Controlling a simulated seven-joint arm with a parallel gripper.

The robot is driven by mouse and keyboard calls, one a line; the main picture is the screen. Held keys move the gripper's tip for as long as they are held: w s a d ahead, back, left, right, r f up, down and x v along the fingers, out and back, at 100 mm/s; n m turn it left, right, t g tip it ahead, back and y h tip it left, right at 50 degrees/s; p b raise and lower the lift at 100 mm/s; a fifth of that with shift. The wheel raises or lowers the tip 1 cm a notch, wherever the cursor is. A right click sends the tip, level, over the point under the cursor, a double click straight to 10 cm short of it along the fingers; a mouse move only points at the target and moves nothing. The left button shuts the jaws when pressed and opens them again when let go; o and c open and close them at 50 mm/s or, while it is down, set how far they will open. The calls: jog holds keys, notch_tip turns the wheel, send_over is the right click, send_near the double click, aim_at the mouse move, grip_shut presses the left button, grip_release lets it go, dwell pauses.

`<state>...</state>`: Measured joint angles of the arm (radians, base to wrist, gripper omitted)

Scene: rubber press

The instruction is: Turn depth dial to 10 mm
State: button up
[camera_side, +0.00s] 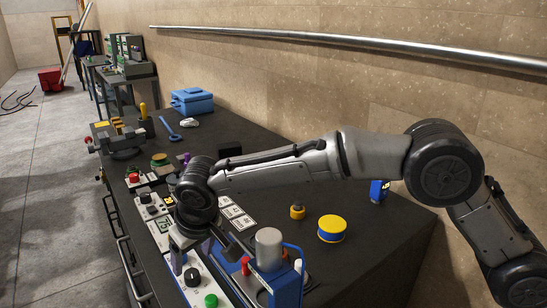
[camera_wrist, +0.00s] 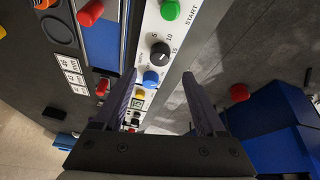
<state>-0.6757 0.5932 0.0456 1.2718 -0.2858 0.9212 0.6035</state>
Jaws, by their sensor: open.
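The depth dial (camera_wrist: 160,54) is a round black knob on a pale control panel, with the numbers 5, 10 and 15 printed around it. Its pointer is too small to read surely. In the side view the black dial (camera_side: 192,277) sits on the panel at the table's front edge. My gripper (camera_wrist: 160,75) is open and empty, its two dark fingers spread on either side of the panel strip, pointing toward the dial. In the side view my gripper (camera_side: 196,252) hangs over the panel close to the dial; contact cannot be told.
A green START button (camera_wrist: 170,10) and a blue knob (camera_wrist: 150,79) flank the dial. The blue press with a grey cylinder (camera_side: 268,248) stands close to the right of my gripper. A yellow-topped blue tin (camera_side: 332,228) stands farther right. The table's middle back is mostly clear.

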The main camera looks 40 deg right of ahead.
jog(key=v, duration=0.7)
jog(key=d+r+m, duration=0.1)
jog(key=d+r, duration=0.4)
jog(key=d, duration=0.3)
jog(key=s+d+r+m+t, duration=0.1)
jog(key=d+r+m, duration=0.1)
jog(key=d+r, duration=0.4)
jog(key=shift+d+r+t, duration=0.2)
jog(key=shift+d+t, duration=0.1)
jog(key=shift+d, duration=0.75)
jog(key=shift+s, duration=0.15)
